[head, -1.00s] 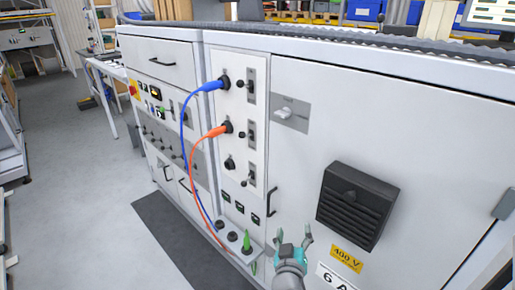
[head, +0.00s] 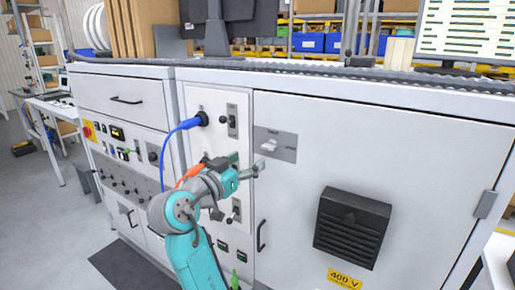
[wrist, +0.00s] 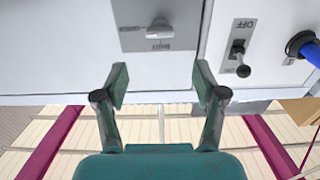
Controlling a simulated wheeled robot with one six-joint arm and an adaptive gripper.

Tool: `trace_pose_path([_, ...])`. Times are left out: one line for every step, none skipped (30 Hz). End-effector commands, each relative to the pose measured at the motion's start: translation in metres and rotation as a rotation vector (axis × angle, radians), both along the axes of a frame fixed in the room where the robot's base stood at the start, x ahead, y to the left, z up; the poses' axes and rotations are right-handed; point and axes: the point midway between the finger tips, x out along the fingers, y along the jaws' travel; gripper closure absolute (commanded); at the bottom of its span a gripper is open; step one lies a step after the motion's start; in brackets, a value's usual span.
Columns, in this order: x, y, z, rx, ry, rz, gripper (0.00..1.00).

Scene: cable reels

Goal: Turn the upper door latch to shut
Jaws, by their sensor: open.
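The upper door latch (head: 268,146) is a small pale handle on a grey plate (head: 288,153), at the upper left of the large white cabinet door. Its handle lies roughly sideways. In the wrist view the latch (wrist: 160,32) is at the top middle, on its plate (wrist: 185,18) with small lettering I cannot read surely. My gripper (head: 257,169) is just below and left of the plate in the head view. Its two fingers, seen in the wrist view (wrist: 161,86), are apart with nothing between them. They do not appear to touch the latch.
A switch panel (head: 232,103) with a blue cable plug (head: 202,119) and an orange cable (head: 187,174) is left of the door, partly behind my arm. A black vent box (head: 352,228) sticks out from the door. A door handle (head: 261,236) is lower down.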

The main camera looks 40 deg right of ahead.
Motion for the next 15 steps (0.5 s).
trace_pose_path([0.001, -0.003, 0.0, 0.001, -0.001, -0.003, 0.3])
trace_pose_path([0.001, -0.005, 0.0, 0.001, -0.001, -0.003, 0.3])
trace_pose_path([0.003, -0.009, 0.0, 0.001, 0.0, -0.003, 0.3])
trace_pose_path([0.004, -0.012, 0.0, 0.001, 0.0, -0.003, 0.3])
trace_pose_path([0.005, -0.017, 0.0, 0.001, 0.001, -0.005, 0.3])
trace_pose_path([0.007, -0.023, 0.0, 0.001, 0.001, -0.005, 0.3])
trace_pose_path([0.009, -0.027, 0.0, 0.002, 0.001, -0.004, 0.3])
trace_pose_path([0.011, -0.032, 0.0, 0.001, 0.0, -0.004, 0.3])
trace_pose_path([0.013, -0.039, 0.0, 0.0, 0.0, -0.005, 0.3])
trace_pose_path([0.015, -0.045, 0.0, 0.001, 0.0, -0.004, 0.3])
trace_pose_path([0.017, -0.05, 0.0, 0.002, 0.001, -0.004, 0.3])
trace_pose_path([0.019, -0.057, 0.0, 0.001, 0.0, -0.004, 0.3])
trace_pose_path([0.021, -0.061, 0.0, 0.0, 0.0, -0.004, 0.3])
trace_pose_path([0.023, -0.066, 0.0, 0.0, 0.0, -0.004, 0.3])
trace_pose_path([0.025, -0.072, 0.0, 0.001, 0.001, -0.003, 0.3])
